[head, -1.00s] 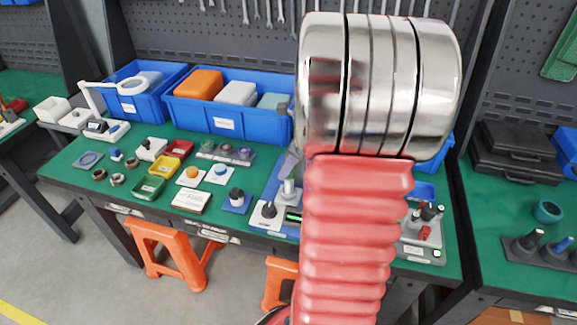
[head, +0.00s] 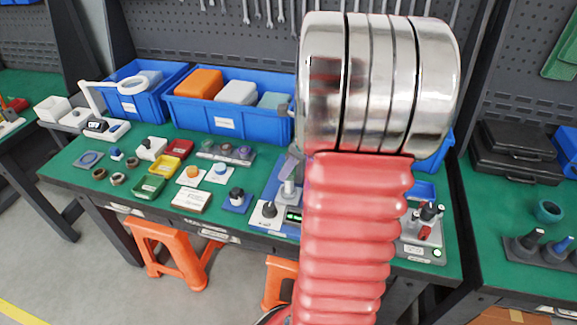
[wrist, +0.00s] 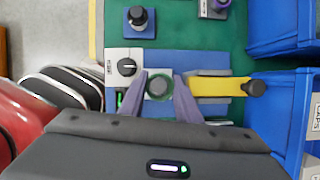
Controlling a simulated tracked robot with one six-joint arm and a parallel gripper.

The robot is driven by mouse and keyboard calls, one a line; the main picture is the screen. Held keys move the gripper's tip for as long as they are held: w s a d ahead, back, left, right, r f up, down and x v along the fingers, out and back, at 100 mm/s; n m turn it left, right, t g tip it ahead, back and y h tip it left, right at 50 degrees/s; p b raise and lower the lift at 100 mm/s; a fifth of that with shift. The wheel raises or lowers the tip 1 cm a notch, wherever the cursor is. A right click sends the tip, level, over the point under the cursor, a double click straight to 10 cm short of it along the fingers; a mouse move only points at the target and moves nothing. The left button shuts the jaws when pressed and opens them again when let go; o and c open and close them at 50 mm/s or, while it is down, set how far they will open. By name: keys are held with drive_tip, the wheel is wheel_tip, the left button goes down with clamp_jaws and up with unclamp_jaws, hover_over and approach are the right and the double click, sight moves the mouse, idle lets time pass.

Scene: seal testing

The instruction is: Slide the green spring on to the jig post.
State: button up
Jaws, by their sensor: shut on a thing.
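In the wrist view, my gripper (wrist: 160,92) has its two grey-purple fingers on either side of a round green piece, seen end-on, which I take to be the green spring (wrist: 159,86). The fingers are shut on it. It appears over a pale block on the blue base (wrist: 205,62) of a bench fixture. In the head view, my arm hides most of the gripper; a pale upright part (head: 288,192) of the fixture shows just left of the arm. I cannot clearly make out the jig post or whether the spring is around it.
A black-knobbed white box (wrist: 126,66) stands close left of the fingers in the wrist view. A yellow lever with a black end (wrist: 222,87) reaches right. Blue bins (wrist: 285,110) stand further right. A black knob on a blue block (head: 237,197) stands nearby on the green bench.

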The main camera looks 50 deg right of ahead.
drive_tip(key=shift+f, duration=0.5)
idle(0.6)
drive_tip(key=o, duration=1.1)
drive_tip(key=shift+o, duration=0.2)
drive_tip(key=shift+r, duration=0.15)
drive_tip(key=shift+r, duration=3.4)
drive_tip(key=shift+s, duration=0.15)
